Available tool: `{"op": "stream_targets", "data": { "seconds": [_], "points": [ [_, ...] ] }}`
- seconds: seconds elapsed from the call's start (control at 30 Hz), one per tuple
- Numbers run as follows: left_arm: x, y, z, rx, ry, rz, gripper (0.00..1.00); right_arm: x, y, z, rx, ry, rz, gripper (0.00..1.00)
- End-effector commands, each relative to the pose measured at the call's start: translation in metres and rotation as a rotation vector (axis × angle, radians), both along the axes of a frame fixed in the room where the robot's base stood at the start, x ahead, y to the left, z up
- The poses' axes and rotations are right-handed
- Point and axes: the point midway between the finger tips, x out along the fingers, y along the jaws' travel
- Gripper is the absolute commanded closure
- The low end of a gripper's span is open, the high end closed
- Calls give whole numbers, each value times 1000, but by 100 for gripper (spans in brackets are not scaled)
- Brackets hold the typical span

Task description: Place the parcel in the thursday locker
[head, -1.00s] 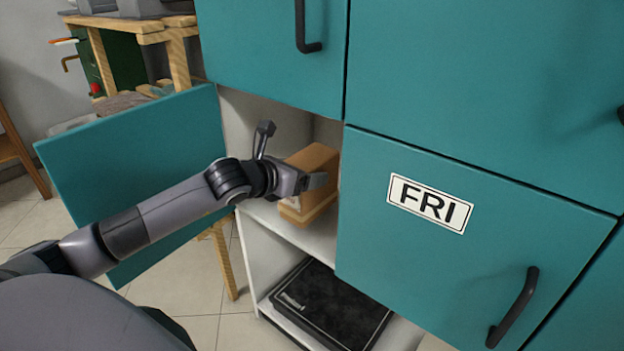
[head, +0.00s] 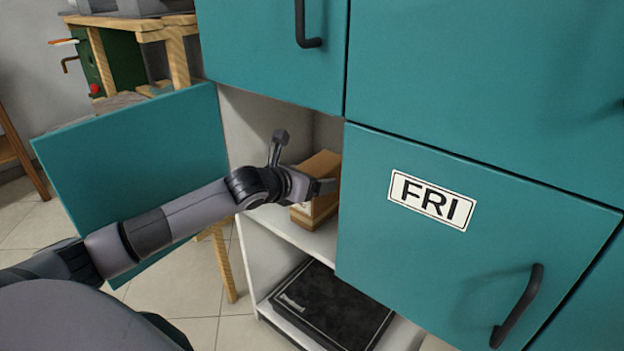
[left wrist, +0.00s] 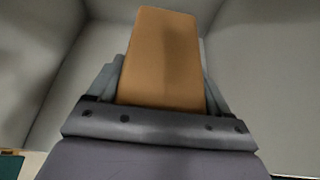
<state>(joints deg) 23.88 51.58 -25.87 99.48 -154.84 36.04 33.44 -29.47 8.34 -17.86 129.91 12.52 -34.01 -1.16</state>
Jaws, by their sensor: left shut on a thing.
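The parcel is a brown box (head: 318,168) inside the open locker compartment left of the FRI door. It also shows in the left wrist view (left wrist: 162,58), between the two fingers. My left gripper (head: 325,186) is shut on the parcel and reaches into the compartment. The parcel is at or just above the compartment's white shelf (head: 312,240); I cannot tell whether it touches. The open teal door (head: 130,165) stands out to the left, partly behind my left arm. Its label side is not readable. My right gripper is not in view.
The closed FRI door (head: 470,235) with a black handle is just right of the opening. A closed teal door (head: 270,50) is above. A black scale-like slab (head: 330,305) lies on the level below. A wooden table (head: 150,35) stands behind at left.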

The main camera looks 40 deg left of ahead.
Motion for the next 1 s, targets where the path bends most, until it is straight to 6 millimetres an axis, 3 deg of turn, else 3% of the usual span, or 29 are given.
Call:
{"op": "stream_targets", "data": {
  "seconds": [0.1, 0.13, 0.2, 0.57, 1.0],
  "points": [
    [0, 0, -3, -1, -5, 0, 68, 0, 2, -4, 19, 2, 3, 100],
    [0, 0, -3, -1, 0, 0, 15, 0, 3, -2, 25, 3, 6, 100],
    [0, 0, -3, -1, 0, 0, 0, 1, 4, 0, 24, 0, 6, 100],
    [0, 0, 3, 1, 0, 0, 0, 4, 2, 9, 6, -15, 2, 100],
    [-52, 4, 21, 1, 4, 0, 0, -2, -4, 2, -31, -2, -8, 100]
  ]
}}
